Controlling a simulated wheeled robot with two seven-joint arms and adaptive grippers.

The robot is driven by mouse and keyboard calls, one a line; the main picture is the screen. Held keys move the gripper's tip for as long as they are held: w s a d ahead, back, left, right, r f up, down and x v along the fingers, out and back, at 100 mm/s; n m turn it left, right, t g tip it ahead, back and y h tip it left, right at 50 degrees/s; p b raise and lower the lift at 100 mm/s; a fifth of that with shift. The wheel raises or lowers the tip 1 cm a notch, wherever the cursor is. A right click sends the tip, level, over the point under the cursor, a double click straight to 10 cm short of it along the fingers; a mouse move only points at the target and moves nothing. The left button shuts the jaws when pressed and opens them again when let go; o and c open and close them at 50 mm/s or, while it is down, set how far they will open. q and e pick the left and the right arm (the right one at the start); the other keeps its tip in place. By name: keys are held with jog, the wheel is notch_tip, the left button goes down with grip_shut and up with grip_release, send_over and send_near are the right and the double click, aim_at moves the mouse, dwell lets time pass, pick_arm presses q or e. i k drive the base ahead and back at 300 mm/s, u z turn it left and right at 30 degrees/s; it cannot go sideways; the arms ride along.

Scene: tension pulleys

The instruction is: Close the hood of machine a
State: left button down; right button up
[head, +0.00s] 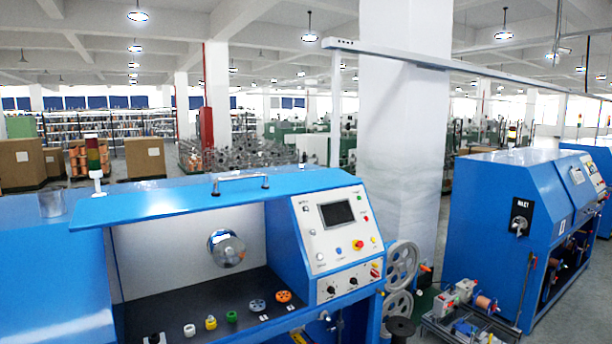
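A blue machine stands in front of me, and I take it as machine a; I see no label on it that confirms this. Its blue hood (165,206) is raised, stretching as a flat panel over an open bay. A silver bar handle (240,183) sits on the hood's top near its right end. Under the hood, the white back wall (165,250) with a shiny round spindle (227,248) is exposed. Neither of my grippers is in view.
Small coloured pulleys, including an orange one (283,296), stand on the dark bay floor. A control panel (340,235) is right of the bay. Grey wheels (402,265) stick out beside it. A second blue machine (492,235) stands at right, across some floor.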

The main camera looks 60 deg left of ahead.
aim_at(91, 213)
jog(key=u, duration=0.9)
jog(key=i, duration=0.8)
jog(key=u, duration=0.85)
